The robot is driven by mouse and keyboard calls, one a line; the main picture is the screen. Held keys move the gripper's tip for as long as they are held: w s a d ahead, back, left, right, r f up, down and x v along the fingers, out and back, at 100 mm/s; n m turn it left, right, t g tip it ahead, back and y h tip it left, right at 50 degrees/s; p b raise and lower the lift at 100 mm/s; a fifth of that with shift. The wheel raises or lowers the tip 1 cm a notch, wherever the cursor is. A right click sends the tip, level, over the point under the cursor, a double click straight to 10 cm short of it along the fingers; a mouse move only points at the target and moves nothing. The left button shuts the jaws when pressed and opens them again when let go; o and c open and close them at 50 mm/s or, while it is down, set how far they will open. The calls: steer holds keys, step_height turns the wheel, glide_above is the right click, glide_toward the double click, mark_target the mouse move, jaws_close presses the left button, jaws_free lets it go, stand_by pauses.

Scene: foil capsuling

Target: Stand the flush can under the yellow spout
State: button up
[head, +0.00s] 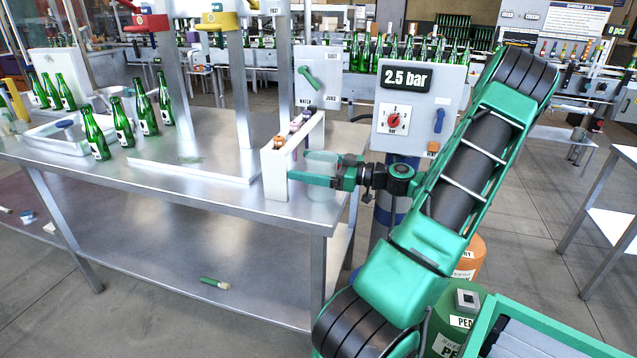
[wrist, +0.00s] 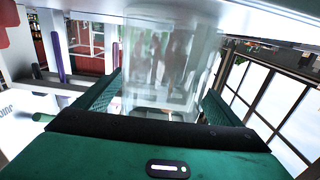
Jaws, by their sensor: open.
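The flush can (head: 322,162) is a clear, see-through cup standing upright near the right end of the steel table. My gripper (head: 308,179) is level with it, coming from the right, with its green fingers at the can. In the wrist view the can (wrist: 168,65) shows between the two open fingers (wrist: 160,98), and the picture is upside down, with the table at the top. I cannot tell whether either finger touches it. The yellow spout (head: 217,20) hangs from a frame at the back left of the can, well above the table. The spot beneath it looks empty.
A white rack (head: 276,174) with orange and purple pieces stands just left of the can. A red spout (head: 150,21) hangs left of the yellow one. Green bottles (head: 143,108) and a white tray (head: 45,134) are farther left. The frame's posts (head: 237,95) stand between.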

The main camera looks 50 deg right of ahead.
steer(key=c, duration=1.2)
steer(key=shift+c, duration=0.2)
steer(key=shift+r, duration=0.15)
step_height(320, 180, up, 10)
steer(key=shift+f, duration=0.1)
